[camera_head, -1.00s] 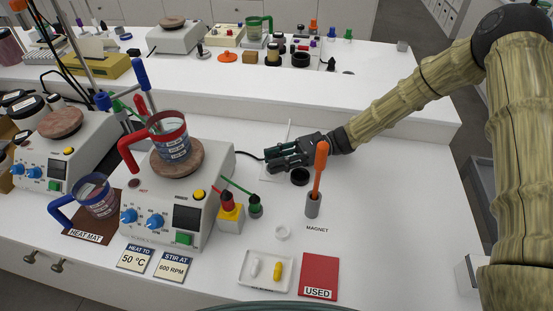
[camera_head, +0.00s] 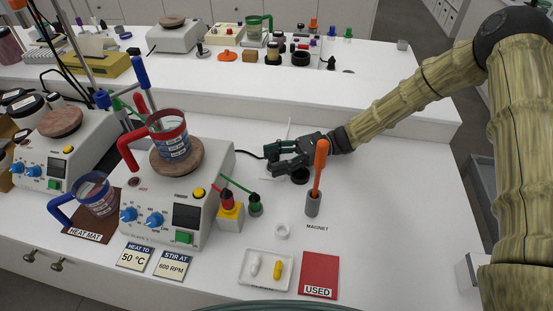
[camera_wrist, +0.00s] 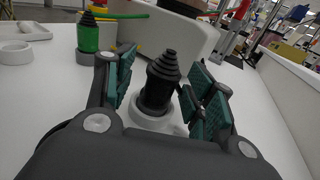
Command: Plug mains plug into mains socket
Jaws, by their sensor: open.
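In the wrist view a black body with a stepped, tapering top, apparently the mains plug (camera_wrist: 157,85), stands upright in a white round holder (camera_wrist: 168,122). My gripper (camera_wrist: 162,90) is open, with green-padded fingers on either side of it. The fingers show no clear grip on it. In the head view my gripper (camera_head: 287,155) reaches left, low over the bench, and its fingers hide most of what is between them. A dark round piece (camera_head: 300,178) lies just below the fingers; I cannot tell whether it is the mains socket.
A hotplate (camera_head: 218,178) with a red-handled beaker (camera_head: 170,140) stands left of my gripper. A green stepped-top piece (camera_wrist: 88,38) stands in its own holder. An orange-handled magnet stick (camera_head: 320,170) stands close at the right.

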